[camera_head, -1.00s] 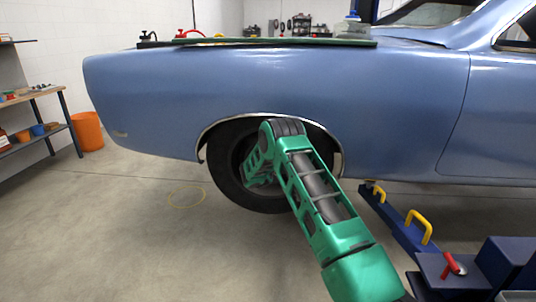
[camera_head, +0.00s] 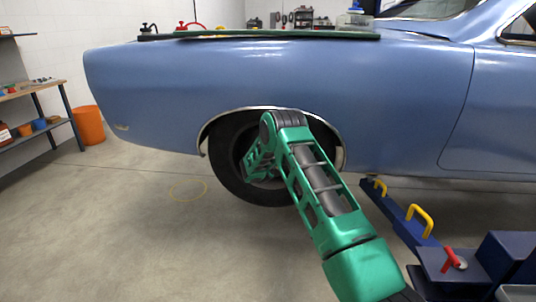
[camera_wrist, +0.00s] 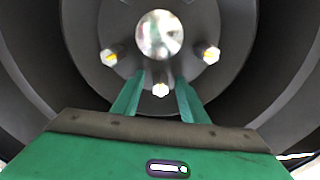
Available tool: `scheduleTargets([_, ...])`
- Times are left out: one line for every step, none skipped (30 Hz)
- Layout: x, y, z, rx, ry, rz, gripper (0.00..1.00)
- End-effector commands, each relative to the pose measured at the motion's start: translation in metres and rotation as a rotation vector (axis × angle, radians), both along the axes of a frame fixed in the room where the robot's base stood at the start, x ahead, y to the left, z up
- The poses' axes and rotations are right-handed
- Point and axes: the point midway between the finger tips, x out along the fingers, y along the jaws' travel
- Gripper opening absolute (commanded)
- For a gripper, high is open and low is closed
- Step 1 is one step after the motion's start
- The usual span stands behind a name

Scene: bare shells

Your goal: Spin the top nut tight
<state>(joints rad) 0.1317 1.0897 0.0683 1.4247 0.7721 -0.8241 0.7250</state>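In the wrist view the dark wheel hub (camera_wrist: 232,25) fills the upper part, with a shiny round centre cap (camera_wrist: 160,33). Three light nuts with yellow marks show around the cap: a left nut (camera_wrist: 108,57), a right nut (camera_wrist: 211,55) and a lower nut (camera_wrist: 160,90). Which one is the top nut of the wheel I cannot tell from this view. My gripper (camera_wrist: 160,76) is open, its two green fingers either side of the lower nut with gaps showing. In the head view the wheel's tire (camera_head: 226,178) sits under the fender, and my arm hides much of the hub.
The blue car body (camera_head: 300,85) surrounds the wheel arch closely. A blue lift arm (camera_head: 400,218) with yellow handles lies right of the wheel. An orange bin (camera_head: 88,125) and a workbench (camera_head: 35,90) stand at the left. The floor left of the wheel is clear.

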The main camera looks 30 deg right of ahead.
Motion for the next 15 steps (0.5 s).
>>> scheduleTargets([-0.006,0.005,0.000,0.001,0.001,0.001,0.40])
scheduleTargets([-0.010,0.008,0.000,0.000,0.002,0.001,0.40])
scheduleTargets([-0.016,0.012,0.000,0.001,0.003,0.004,0.40])
scheduleTargets([-0.021,0.016,-0.001,0.000,0.004,0.003,0.40])
scheduleTargets([-0.025,0.019,-0.001,0.001,0.004,0.003,0.40])
scheduleTargets([-0.032,0.023,-0.001,0.001,0.005,0.003,0.40])
scheduleTargets([-0.037,0.027,0.000,-0.001,0.005,0.004,0.40])
scheduleTargets([-0.041,0.030,-0.001,0.001,0.005,0.004,0.40])
scheduleTargets([-0.048,0.034,-0.002,0.001,0.005,0.003,0.40])
scheduleTargets([-0.052,0.036,-0.002,0.001,0.005,0.003,0.40])
scheduleTargets([-0.056,0.039,-0.002,0.001,0.006,0.002,0.40])
scheduleTargets([-0.061,0.042,-0.002,0.000,0.006,0.002,0.40])
scheduleTargets([-0.064,0.044,-0.002,0.002,0.006,0.002,0.40])
scheduleTargets([-0.067,0.046,-0.002,0.001,0.007,0.001,0.40])
scheduleTargets([-0.070,0.048,-0.002,0.002,0.005,0.001,0.40])
